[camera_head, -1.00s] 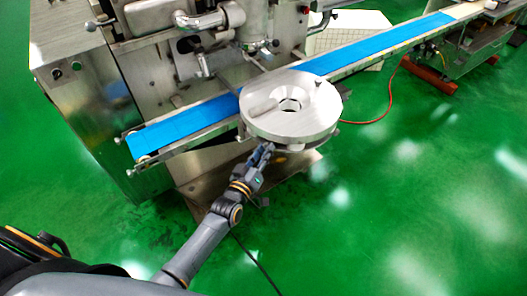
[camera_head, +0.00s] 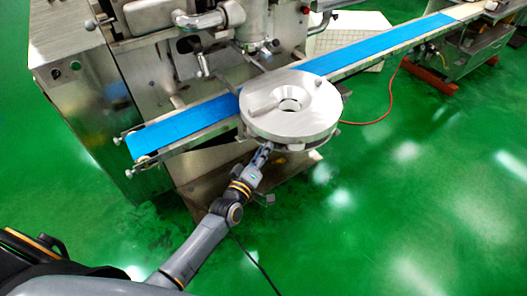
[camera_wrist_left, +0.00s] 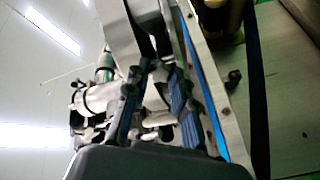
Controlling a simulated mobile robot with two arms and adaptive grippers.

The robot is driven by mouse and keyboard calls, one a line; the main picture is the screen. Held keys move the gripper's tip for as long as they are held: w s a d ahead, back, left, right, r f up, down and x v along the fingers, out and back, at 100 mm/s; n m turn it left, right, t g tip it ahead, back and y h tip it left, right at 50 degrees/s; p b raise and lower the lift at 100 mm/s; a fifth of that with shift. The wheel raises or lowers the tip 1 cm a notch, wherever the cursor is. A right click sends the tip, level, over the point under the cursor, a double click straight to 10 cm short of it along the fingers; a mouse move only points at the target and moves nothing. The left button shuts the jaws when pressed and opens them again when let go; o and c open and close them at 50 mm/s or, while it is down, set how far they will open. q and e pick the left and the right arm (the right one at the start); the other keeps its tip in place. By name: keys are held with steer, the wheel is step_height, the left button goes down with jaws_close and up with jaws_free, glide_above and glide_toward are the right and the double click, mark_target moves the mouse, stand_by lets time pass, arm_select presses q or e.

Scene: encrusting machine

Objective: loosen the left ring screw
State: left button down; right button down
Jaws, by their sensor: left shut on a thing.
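The round metal ring housing (camera_head: 310,122), a pale disc with a central hole, sits beside the blue conveyor. My left gripper (camera_head: 264,150) reaches up from the lower left to the disc's near left edge, just below its rim. In the left wrist view my left gripper (camera_wrist_left: 157,112) has one dark finger on each side of a small metal piece, the left ring screw (camera_wrist_left: 158,118). The gripper is shut on it. In the head view the screw is hidden by the fingers and rim. My right gripper is not in view.
The blue conveyor belt (camera_head: 185,127) runs diagonally behind the disc. The steel machine cabinet (camera_head: 80,85) stands at the left. A metal base plate (camera_head: 205,190) lies below the disc. A red cable (camera_head: 385,108) runs on the right. The green floor (camera_head: 420,220) at right is clear.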

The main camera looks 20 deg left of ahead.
arm_select(q)
steer(key=shift+f, duration=0.1)
steer(key=c, duration=1.1)
jaws_free()
steer(key=s+a, duration=0.1)
steer(key=s, duration=1.1)
steer(key=shift+a, duration=0.25)
